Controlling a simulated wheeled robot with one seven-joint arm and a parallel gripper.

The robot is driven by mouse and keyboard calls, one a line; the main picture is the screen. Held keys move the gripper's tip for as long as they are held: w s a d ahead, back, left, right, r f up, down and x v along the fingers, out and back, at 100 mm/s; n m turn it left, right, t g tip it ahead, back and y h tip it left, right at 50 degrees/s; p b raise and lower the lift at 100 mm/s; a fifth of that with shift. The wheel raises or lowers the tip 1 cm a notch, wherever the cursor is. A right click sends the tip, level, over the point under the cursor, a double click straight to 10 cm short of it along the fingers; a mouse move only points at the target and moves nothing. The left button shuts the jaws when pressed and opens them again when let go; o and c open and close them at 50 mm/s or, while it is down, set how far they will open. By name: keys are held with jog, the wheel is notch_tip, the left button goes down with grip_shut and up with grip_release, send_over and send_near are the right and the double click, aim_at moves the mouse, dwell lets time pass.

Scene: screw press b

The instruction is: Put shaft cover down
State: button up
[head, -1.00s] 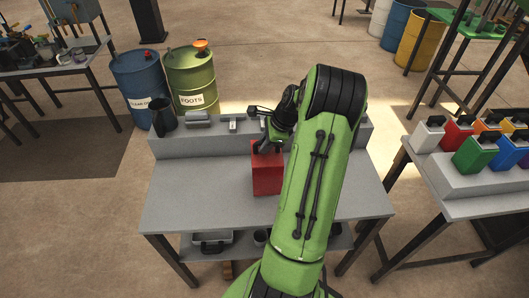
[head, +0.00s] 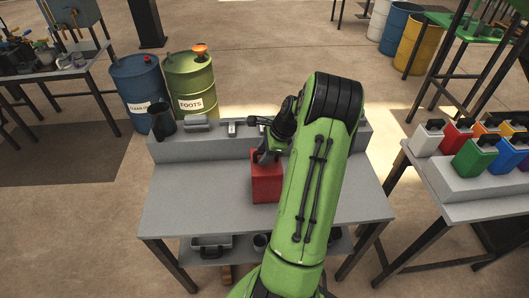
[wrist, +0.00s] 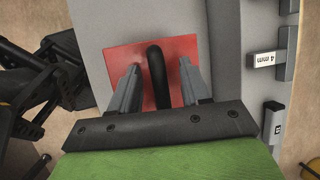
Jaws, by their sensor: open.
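The shaft cover appears to be the red block (head: 267,178) with a black handle on top. It stands upright on the grey workbench (head: 190,205), in front of the raised back ledge. In the wrist view its red top (wrist: 137,62) shows with the black handle (wrist: 157,72) rising from it. My gripper (wrist: 159,85) is open, one finger on each side of the handle, with visible gaps between. In the head view my gripper (head: 268,155) is just above the block, partly hidden by my arm.
The back ledge (head: 215,142) carries a dark cup (head: 162,122) and small grey blocks. A lower shelf holds a tray (head: 211,243). Free bench lies left of the red block. A side table (head: 460,205) with coloured containers stands right; barrels (head: 190,80) stand behind.

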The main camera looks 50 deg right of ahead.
jog(key=p+v, duration=0.2)
jog(key=v, duration=1)
jog(key=w+a+r+n+h, duration=0.1)
jog(key=a+r+n, duration=0.2)
jog(key=a+n, duration=0.35)
jog(key=w+a+r+n+g, duration=0.1)
jog(key=w+a+r+n, duration=0.15)
jog(key=a, duration=0.65)
jog(key=w+a+r+n+h, duration=0.1)
jog(key=a+r+n, duration=0.35)
jog(key=a, duration=0.35)
jog(key=s+a+n+t, duration=0.1)
jog(key=s+a+n, duration=1.1)
jog(key=n, duration=0.1)
jog(key=shift+s+a+r+n+t+y, duration=0.2)
jog(key=shift+s+n+t+y, duration=0.1)
jog(key=shift+n+t, duration=0.1)
